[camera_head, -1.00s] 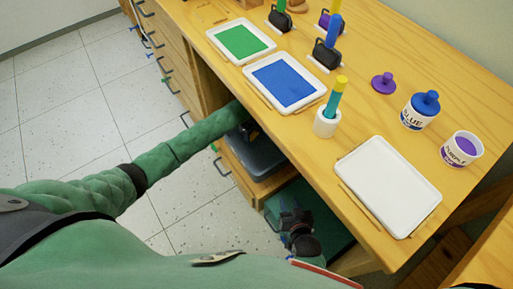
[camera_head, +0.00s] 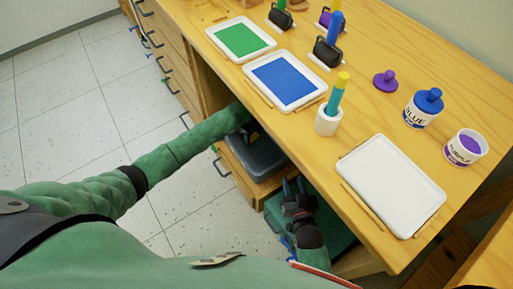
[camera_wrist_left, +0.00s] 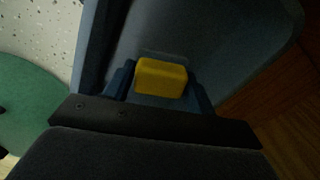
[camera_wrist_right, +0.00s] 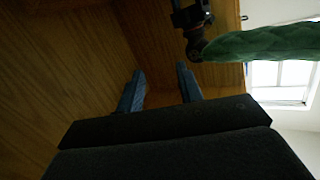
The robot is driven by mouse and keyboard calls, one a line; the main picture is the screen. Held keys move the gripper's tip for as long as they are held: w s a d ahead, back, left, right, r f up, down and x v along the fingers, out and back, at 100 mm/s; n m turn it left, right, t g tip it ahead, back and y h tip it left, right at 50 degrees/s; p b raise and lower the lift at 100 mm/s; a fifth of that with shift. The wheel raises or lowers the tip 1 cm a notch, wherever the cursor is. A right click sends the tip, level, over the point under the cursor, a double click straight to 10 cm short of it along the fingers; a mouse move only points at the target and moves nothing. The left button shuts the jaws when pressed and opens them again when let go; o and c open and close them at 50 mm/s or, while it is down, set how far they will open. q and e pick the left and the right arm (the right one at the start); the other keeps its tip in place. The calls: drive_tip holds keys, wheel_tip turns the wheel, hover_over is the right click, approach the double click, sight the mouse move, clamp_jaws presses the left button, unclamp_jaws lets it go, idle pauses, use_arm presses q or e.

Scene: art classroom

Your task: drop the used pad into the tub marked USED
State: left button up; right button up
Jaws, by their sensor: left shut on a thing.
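The yellow pad (camera_wrist_left: 161,77) is a small block held between the fingers of my left gripper (camera_wrist_left: 160,86), which is shut on it. In the left wrist view it is over the inside of a dark grey-blue tub. A grey-blue tub (camera_head: 262,160) also shows under the desk in the head view. My left gripper is hidden there by the desk edge. No USED marking is readable in any view. My right gripper (camera_head: 294,187) is low in front of the desk; in the right wrist view (camera_wrist_right: 160,88) its fingers are apart with nothing between them.
A green-teal container (camera_head: 335,232) lies behind my right gripper, below the desk top. The desk carries a green tray (camera_head: 268,45), a blue tray (camera_head: 318,85), a white tray (camera_head: 390,185), a marker cup (camera_head: 327,123) and paint pots (camera_head: 421,112). Floor at left is clear.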

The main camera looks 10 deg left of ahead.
use_arm(q)
drive_tip(key=o, duration=1.3)
drive_tip(key=shift+r, duration=0.1)
drive_tip(key=shift+r, duration=0.5)
wheel_tip(320, 180, up, 7)
drive_tip(key=shift+f+p, duration=0.2)
drive_tip(key=shift+p, duration=0.45)
use_arm(e)
drive_tip(key=s+f+g+h, duration=0.1)
drive_tip(key=s+f+g, duration=0.4)
drive_tip(key=f, duration=0.8)
drive_tip(key=shift+s+d, duration=0.35)
drive_tip(key=shift+s, duration=0.55)
use_arm(q)
drive_tip(key=shift+r+p, duration=2)
drive_tip(key=shift+p, duration=0.45)
use_arm(e)
drive_tip(key=shift+r, duration=2.4)
